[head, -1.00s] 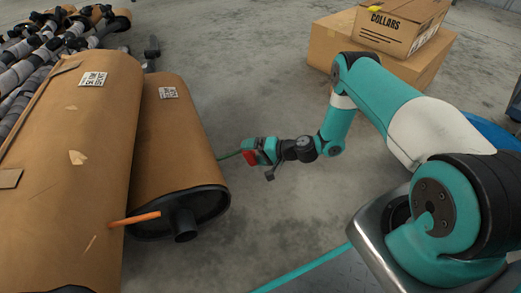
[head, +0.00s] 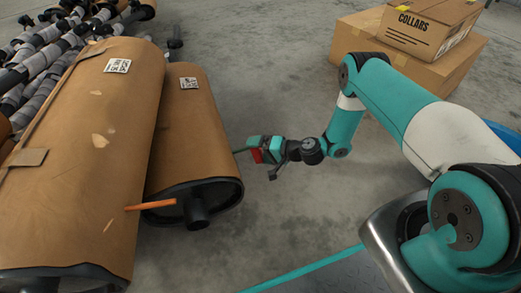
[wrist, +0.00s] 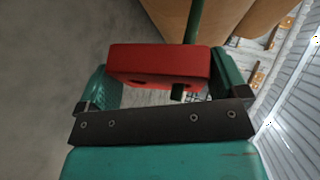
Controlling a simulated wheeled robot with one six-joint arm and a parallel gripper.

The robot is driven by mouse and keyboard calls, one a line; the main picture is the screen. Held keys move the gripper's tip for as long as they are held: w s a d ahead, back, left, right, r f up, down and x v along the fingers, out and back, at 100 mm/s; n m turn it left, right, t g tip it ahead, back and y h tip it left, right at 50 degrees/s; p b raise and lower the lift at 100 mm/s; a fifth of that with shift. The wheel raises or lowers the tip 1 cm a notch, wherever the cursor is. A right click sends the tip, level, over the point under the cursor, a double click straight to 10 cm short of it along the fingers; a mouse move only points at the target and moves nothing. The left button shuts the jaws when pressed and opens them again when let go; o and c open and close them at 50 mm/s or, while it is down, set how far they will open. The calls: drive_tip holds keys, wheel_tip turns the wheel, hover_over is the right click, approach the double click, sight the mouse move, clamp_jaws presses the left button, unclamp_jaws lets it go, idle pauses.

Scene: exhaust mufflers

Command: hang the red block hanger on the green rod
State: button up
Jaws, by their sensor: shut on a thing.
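My gripper (head: 263,152) is shut on the red block hanger (head: 256,156), beside the right wrapped muffler. In the wrist view the red block (wrist: 158,62) sits between the two green fingers (wrist: 160,88), with dark openings on its near underside. The green rod (head: 239,150) sticks out from the right muffler and meets the block. In the wrist view the green rod (wrist: 194,22) comes down to the block's far edge, and a short green end shows below the block's right part. The rod appears to pass through the block's right opening; the inside is hidden.
Two brown wrapped mufflers (head: 95,150) lie at left, with an orange rod (head: 150,204) in front of the right one. Wrapped pipes (head: 50,55) lie behind. Cardboard boxes (head: 400,60) stand at back right. The floor between mufflers and boxes is clear.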

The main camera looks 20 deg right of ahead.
drive_tip(key=shift+s+a+r, duration=0.15)
drive_tip(key=shift+s+a, duration=0.1)
drive_tip(key=o, duration=1.1)
drive_tip(key=shift+d+r, duration=0.1)
drive_tip(key=shift+c, duration=0.2)
drive_tip(key=shift+d+r, duration=0.15)
drive_tip(key=shift+d, duration=0.1)
drive_tip(key=p+v, duration=0.8)
drive_tip(key=v, duration=0.9)
